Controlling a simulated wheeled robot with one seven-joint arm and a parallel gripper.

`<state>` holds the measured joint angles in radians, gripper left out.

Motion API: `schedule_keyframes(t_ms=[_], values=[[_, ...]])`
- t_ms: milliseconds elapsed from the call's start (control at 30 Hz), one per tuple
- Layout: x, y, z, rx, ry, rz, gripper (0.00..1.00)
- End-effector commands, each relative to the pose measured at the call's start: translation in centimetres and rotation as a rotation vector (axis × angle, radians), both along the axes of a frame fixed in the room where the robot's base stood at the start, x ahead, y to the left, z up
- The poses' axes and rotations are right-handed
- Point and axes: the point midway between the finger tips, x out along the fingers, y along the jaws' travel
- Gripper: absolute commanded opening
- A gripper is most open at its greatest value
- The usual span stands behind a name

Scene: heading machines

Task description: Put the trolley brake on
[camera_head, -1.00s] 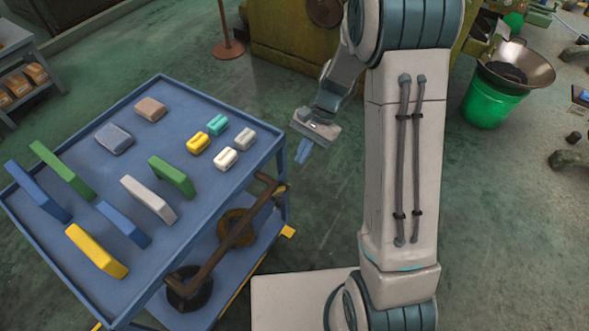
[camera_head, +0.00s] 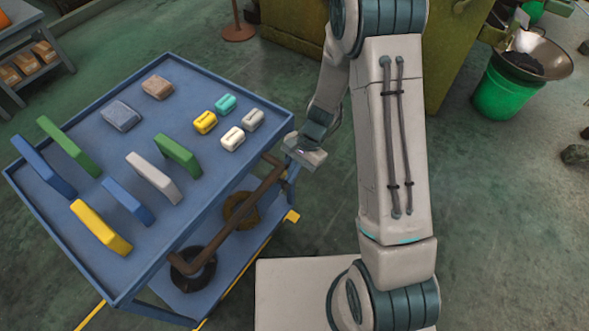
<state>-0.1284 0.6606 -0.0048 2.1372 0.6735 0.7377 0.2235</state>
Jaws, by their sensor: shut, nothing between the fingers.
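The blue trolley (camera_head: 150,244) stands at the left, with a flat top tray and a lower shelf. A brown handle bar (camera_head: 228,206) runs along its near right side. A small yellow piece (camera_head: 291,216) shows low at its right corner; I cannot tell if this is the brake. No brake pedal shows clearly. My gripper (camera_head: 291,168) is shut and empty, pointing down beside the right corner of the trolley top, close to the bar's far end. Its fingertips are small and partly hidden, and I cannot tell whether they touch anything.
Several coloured blocks, such as a yellow one (camera_head: 101,228) and a green one (camera_head: 178,155), lie on the trolley top. Dark round parts (camera_head: 193,268) sit on the lower shelf. A green bucket (camera_head: 503,92) stands at the back right.

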Motion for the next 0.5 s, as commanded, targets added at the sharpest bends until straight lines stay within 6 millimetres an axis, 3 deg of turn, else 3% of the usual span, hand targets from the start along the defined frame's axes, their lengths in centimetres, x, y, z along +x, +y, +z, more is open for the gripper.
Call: schedule_keyframes(t_ms=[500], values=[[-0.84, 0.63, -0.87, 0.001, 0.001, 0.0, 0.0]])
